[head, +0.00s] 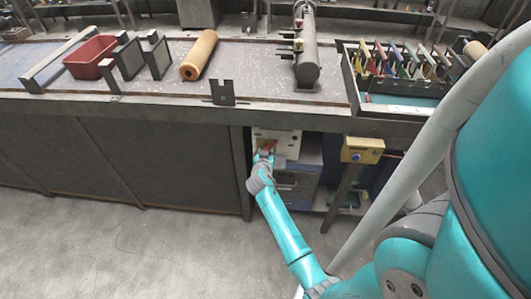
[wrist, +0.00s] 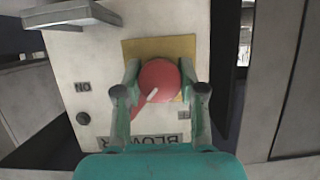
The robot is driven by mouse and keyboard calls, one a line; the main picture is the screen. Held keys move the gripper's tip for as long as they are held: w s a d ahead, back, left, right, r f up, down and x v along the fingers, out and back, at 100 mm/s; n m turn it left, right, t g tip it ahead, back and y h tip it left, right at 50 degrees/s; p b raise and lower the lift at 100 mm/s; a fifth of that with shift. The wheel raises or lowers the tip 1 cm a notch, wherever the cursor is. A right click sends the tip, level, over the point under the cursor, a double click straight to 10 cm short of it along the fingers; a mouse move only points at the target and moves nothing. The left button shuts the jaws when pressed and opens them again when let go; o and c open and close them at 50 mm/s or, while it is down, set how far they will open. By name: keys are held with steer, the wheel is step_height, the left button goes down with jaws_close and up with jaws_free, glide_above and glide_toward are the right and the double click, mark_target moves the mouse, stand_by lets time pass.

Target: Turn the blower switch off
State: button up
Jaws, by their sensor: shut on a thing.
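The blower switch is a round red knob (wrist: 160,80) with a white pointer mark, on a yellow plate (wrist: 185,45) on a pale panel (wrist: 70,65). The mark slants toward the lower left. In the head view my gripper (head: 265,152) is at the panel (head: 288,137) under the bench; the knob is mostly hidden there.
A yellow box with a blue button (head: 362,150) is right of the panel. A grey handle (wrist: 70,14) juts out at the wrist view's upper left. The bench (head: 150,104) overhangs the panel and carries a red bin (head: 90,57), a tan roll (head: 199,55) and a rack (head: 400,70).

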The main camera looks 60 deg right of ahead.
steer(key=n+g+h, duration=0.1)
steer(key=n, duration=0.2)
steer(key=shift+g, duration=0.4)
steer(key=shift+f+n+g+h, duration=0.1)
steer(key=shift+n+g+h, duration=0.3)
steer(key=shift+n+g, duration=0.55)
steer(key=shift+n+t, duration=0.25)
steer(key=shift+n, duration=0.1)
steer(key=o, duration=1.2)
steer(key=shift+c, duration=0.2)
steer(key=shift+a, duration=0.15)
steer(key=v, duration=1.2)
